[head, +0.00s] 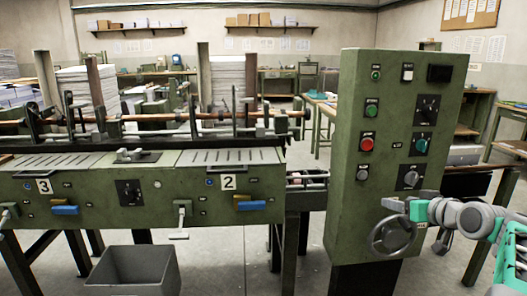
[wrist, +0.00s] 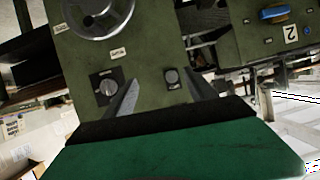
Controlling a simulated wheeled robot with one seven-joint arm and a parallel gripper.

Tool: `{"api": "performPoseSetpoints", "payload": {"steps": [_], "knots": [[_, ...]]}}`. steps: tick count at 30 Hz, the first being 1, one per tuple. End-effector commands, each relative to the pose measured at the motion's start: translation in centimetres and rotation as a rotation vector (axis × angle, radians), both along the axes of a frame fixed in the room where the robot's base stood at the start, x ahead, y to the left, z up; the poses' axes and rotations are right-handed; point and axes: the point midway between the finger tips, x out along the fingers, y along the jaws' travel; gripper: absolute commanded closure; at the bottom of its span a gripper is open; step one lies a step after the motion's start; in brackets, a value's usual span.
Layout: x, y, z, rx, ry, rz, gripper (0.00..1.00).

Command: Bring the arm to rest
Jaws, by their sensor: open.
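My arm (head: 470,215) reaches in from the right edge of the head view. My gripper (head: 396,206) is in front of the lower part of the green control cabinet (head: 345,150), close to the grey handwheel (head: 392,235). In the wrist view my gripper (wrist: 163,82) shows two dark fingers spread wide apart, with nothing between them but the cabinet's face behind. The handwheel also shows in the wrist view (wrist: 100,15), above the fingers. Whether the gripper touches the cabinet or wheel cannot be told.
The cabinet carries a red button (head: 367,145), green buttons and several dark knobs. The green machine (head: 90,195) with stations marked 2 and 3 stands at left. A grey bin (head: 133,270) sits on the floor before it. Open floor (head: 235,265) lies between.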

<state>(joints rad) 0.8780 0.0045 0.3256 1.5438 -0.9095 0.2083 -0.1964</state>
Motion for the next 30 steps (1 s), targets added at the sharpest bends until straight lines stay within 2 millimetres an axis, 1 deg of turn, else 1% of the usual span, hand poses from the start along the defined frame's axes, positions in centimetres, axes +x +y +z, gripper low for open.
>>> {"api": "performPoseSetpoints", "payload": {"steps": [1,2,3,5,6,8,9,11,12,15,18,21,24,30], "knots": [[0.1,2.9,2.5,0.000,0.048,0.016,0.35],[-0.1,4.6,2.9,0.002,0.087,0.020,0.35],[-0.5,7.0,3.5,0.001,0.143,0.027,0.35],[-1.8,11.1,4.6,-0.001,0.241,0.035,0.35],[-3.3,13.9,5.2,-0.005,0.315,0.039,0.35],[-6.3,17.7,5.9,-0.014,0.428,0.040,0.35],[-8.7,19.9,6.3,-0.022,0.502,0.036,0.35],[-12.6,22.6,6.8,-0.038,0.608,0.028,0.35],[-15.3,23.9,6.9,-0.049,0.674,0.019,0.35],[-21.0,25.6,6.9,-0.075,0.801,-0.009,0.35],[-24.4,26.4,6.3,-0.092,0.875,-0.032,0.35],[-25.6,26.6,5.6,-0.097,0.900,-0.042,0.35],[-25.6,26.5,5.3,-0.096,0.902,-0.045,0.35],[-25.5,26.5,5.3,-0.096,0.900,-0.044,0.35]]}}
